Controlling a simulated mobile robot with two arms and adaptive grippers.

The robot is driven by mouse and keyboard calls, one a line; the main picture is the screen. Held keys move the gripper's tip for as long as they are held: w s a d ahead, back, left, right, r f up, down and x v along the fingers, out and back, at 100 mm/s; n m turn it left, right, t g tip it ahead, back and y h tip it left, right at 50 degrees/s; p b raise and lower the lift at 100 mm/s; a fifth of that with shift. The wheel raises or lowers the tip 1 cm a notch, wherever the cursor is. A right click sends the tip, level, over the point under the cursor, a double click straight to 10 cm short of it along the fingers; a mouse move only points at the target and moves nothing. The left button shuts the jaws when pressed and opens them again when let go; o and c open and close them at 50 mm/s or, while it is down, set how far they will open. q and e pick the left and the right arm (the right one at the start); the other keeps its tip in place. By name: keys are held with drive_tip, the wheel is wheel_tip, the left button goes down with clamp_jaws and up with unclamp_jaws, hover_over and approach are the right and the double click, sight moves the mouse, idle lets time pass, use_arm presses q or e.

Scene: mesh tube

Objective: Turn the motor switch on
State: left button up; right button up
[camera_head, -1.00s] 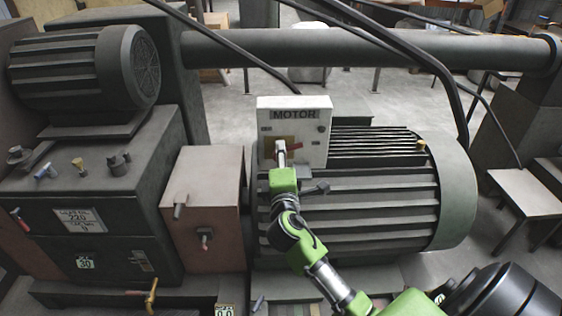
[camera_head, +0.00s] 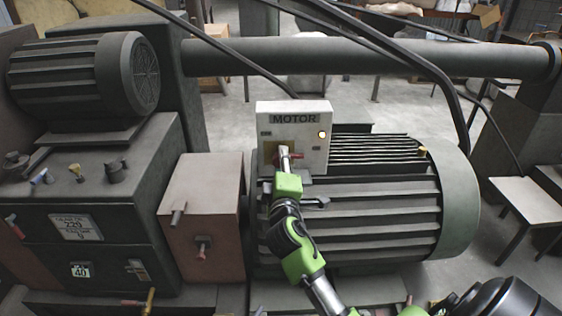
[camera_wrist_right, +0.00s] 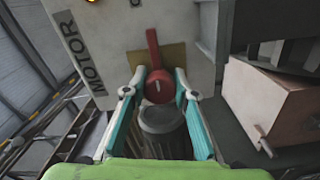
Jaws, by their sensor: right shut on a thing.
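The white MOTOR switch box (camera_head: 318,130) stands on the large ribbed motor (camera_head: 380,205). A round yellow lamp (camera_head: 322,134) on its front is lit. The red rotary switch (camera_wrist_right: 158,86) sits on a yellowish plate, and its red lever (camera_head: 297,156) points right in the head view. My right gripper (camera_head: 284,152) is at the switch. In the right wrist view its two teal fingers (camera_wrist_right: 160,78) are closed on either side of the red knob. Part of the knob is hidden by the gripper in the head view. My left gripper is not in view.
A pinkish-brown box (camera_head: 202,205) with small levers stands left of the motor. A dark console (camera_head: 105,215) with knobs and number plates is further left. A thick pipe (camera_head: 370,60) and black cables cross behind the box. A small table (camera_head: 530,200) stands at right.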

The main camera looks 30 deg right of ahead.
drive_tip(key=o, duration=1.1)
drive_tip(key=v, duration=1.2)
drive_tip(key=shift+s+d, duration=0.1)
drive_tip(key=shift+f, duration=0.1)
